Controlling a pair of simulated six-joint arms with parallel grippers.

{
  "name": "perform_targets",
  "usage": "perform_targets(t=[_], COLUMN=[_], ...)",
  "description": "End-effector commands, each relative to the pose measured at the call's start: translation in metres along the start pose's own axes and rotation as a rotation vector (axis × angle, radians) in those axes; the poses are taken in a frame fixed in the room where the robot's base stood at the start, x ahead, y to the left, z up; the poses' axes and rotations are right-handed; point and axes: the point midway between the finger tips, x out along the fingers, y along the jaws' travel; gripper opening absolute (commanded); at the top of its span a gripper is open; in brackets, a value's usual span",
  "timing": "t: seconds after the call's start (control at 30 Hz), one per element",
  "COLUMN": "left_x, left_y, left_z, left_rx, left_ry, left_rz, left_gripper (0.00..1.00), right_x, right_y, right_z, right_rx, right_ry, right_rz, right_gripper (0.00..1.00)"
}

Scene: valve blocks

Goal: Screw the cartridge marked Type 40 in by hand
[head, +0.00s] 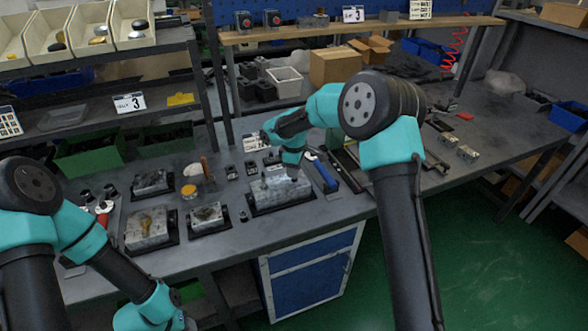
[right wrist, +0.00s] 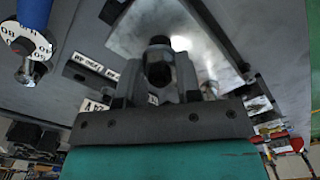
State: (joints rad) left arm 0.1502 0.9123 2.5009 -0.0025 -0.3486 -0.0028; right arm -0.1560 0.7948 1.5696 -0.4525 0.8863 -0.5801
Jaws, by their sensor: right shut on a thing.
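My right gripper (head: 291,174) points down at the large silver valve block (head: 268,203), which lies on a dark tray at the bench's middle. In the right wrist view, the right gripper (right wrist: 160,82) is shut on a dark, round-topped cartridge (right wrist: 158,58). The bright block face (right wrist: 205,35) shows behind it. How far the cartridge sits in a port is hidden by the fingers, and no type mark on it can be read. My left arm comes in at the lower left, and its gripper lies beyond the bottom edge of the head view.
Smaller metal blocks on dark trays (head: 207,215) stand left of the large block. A blue-handled tool (head: 324,174) lies close on its right. A round white lettered dial (right wrist: 28,42) shows in the right wrist view.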

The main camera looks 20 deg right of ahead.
Motion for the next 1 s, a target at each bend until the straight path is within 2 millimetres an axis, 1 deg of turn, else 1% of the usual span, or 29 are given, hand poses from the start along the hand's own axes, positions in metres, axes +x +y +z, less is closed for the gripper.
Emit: perform_targets(t=[0.37,1.0], left_x=[0.0,0.0], left_y=[0.0,0.0], left_z=[0.0,0.0], left_rx=[0.0,0.0], left_ry=[0.0,0.0], left_rz=[0.0,0.0], left_gripper=[0.43,0.43], right_x=[0.0,0.012], right_y=[0.0,0.0], right_z=[0.0,0.0], right_rx=[0.0,0.0], right_ry=[0.0,-0.001], right_rz=[0.0,0.0], right_gripper=[0.11,0.11])
